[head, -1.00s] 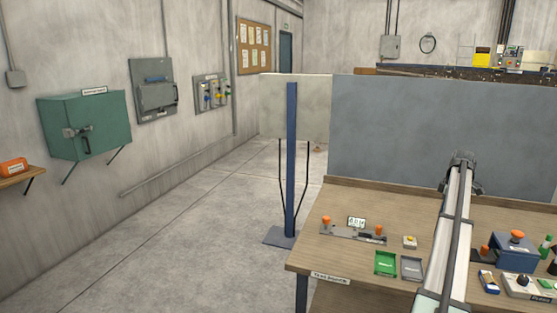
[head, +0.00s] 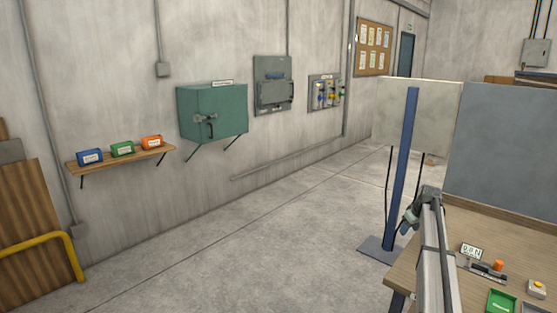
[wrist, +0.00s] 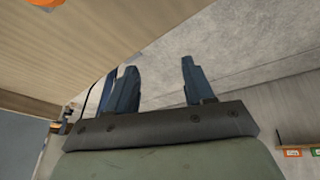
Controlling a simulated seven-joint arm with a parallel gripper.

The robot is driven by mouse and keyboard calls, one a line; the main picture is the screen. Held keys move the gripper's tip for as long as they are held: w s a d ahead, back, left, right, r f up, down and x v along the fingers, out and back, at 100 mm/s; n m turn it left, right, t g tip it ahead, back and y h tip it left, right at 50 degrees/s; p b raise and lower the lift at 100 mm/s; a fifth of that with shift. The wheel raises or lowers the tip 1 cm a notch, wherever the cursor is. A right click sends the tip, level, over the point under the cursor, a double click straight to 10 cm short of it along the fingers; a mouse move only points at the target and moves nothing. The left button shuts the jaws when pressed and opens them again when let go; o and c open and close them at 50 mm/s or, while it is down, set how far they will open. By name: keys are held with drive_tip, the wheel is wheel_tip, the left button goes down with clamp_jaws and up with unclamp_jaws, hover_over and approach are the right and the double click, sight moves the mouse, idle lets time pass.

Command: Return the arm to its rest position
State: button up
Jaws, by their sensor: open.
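My gripper (wrist: 158,88) shows in the wrist view with its two dark blue fingers spread apart and nothing between them. In the head view my arm rises from the bottom edge at the left end of the wooden workbench (head: 420,262), in front of the blue post (head: 405,170). In the wrist view the bench's wooden surface fills the upper left, and the concrete floor lies behind the fingers.
The bench holds a fixture with an orange knob (head: 498,265), a green tray (head: 501,301) and a button box (head: 537,288). A grey panel (head: 505,150) stands behind it. A teal cabinet (head: 212,112) and a shelf (head: 122,158) with three boxes hang on the left wall. The floor between is clear.

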drive_tip(key=w+a+f+n+t+h, duration=0.1)
drive_tip(key=w+a+f+n, duration=0.1)
drive_tip(key=a, duration=0.8)
drive_tip(key=w+a+f+n+h, duration=0.1)
drive_tip(key=w+a+f, duration=0.15)
drive_tip(key=a, duration=0.75)
drive_tip(key=s+a+f+g, duration=0.1)
drive_tip(key=s+a+f, duration=0.4)
drive_tip(key=f, duration=0.4)
drive_tip(key=s+a+f+g, duration=0.1)
drive_tip(key=s+a+f, duration=0.2)
drive_tip(key=s+f, duration=0.5)
drive_tip(key=s+a+f+m+g+y, duration=0.1)
drive_tip(key=s+a+f+m+g, duration=0.2)
drive_tip(key=s+f, duration=0.95)
drive_tip(key=s+a+f+g+y, duration=0.15)
drive_tip(key=s+a+f, duration=0.25)
drive_tip(key=s+f, duration=0.8)
drive_tip(key=s+a+m+g, duration=0.1)
drive_tip(key=s+a+g, duration=0.1)
drive_tip(key=s, duration=1.4)
drive_tip(key=s+a+f+m+g, duration=0.1)
drive_tip(key=s+g, duration=0.3)
drive_tip(key=s, duration=1.2)
drive_tip(key=shift+s+a+m, duration=0.3)
drive_tip(key=shift+a+m, duration=0.2)
drive_tip(key=shift+a, duration=0.3)
